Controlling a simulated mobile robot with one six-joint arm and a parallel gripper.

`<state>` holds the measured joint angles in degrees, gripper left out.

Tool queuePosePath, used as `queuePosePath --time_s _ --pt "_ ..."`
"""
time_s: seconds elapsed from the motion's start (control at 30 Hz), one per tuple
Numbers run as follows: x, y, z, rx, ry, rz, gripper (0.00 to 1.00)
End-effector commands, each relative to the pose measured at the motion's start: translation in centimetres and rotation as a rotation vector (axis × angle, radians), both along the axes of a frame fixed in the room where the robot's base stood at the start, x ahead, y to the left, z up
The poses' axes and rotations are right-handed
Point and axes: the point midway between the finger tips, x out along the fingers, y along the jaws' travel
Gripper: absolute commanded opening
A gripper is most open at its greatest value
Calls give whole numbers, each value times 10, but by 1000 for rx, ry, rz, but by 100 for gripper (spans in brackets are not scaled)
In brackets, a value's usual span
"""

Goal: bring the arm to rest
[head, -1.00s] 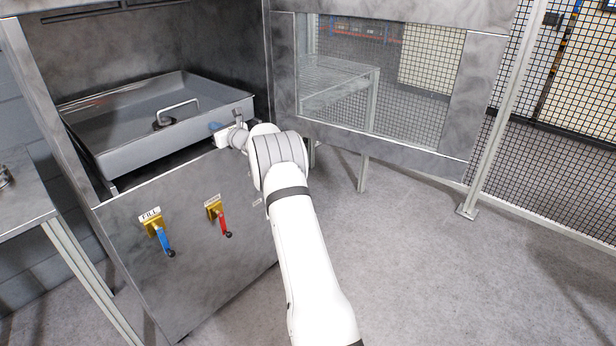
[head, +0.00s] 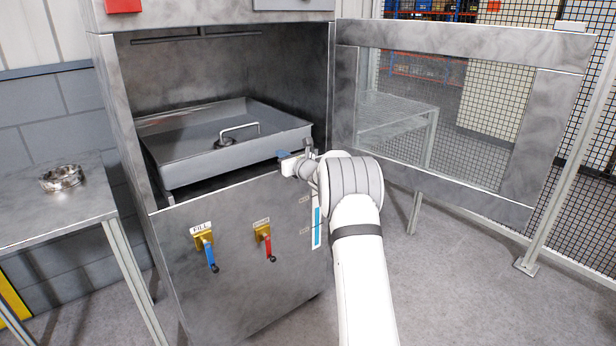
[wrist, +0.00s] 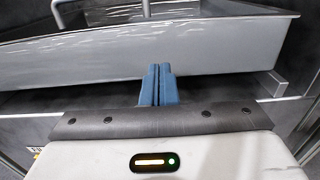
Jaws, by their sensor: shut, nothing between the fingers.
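My gripper (head: 284,154) is at the front right of the open machine, close to the tray's front wall. In the wrist view its two blue fingers (wrist: 159,85) are together with nothing between them. The grey metal tray (head: 185,171) sits inside the machine, with a bent handle (head: 240,128) standing up from it. The tray's front wall (wrist: 215,52) spans the wrist view just beyond the fingertips. I cannot tell whether the fingers touch it. My white arm reaches up from the bottom of the head view.
The machine's windowed door (head: 520,212) stands open to the right. The front panel has a blue valve lever (head: 211,257) and a red one (head: 269,247). A side table (head: 50,222) with a metal ring part (head: 61,178) stands left. Mesh fencing is at right; floor there is clear.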

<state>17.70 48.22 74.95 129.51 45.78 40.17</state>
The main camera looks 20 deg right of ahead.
Motion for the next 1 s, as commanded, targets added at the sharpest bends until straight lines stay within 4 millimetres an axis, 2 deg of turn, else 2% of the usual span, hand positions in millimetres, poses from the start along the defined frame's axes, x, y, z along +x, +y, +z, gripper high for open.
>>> queuePosePath --time_s 0.1,0.3,0.5,0.67,0.77,0.87,0.97,1.0 --pt "-24 -7 0 0 2 -1 0" --pt "-59 -17 -2 1 4 -1 0" --pt "-78 -23 -3 0 5 0 0" --pt "-82 -22 -1 -6 5 4 0" --pt "-88 -7 10 -55 8 45 0" --pt "-108 31 32 -184 14 149 0" --pt "-144 82 55 -384 18 308 0" --pt "-162 102 63 -472 17 377 0"
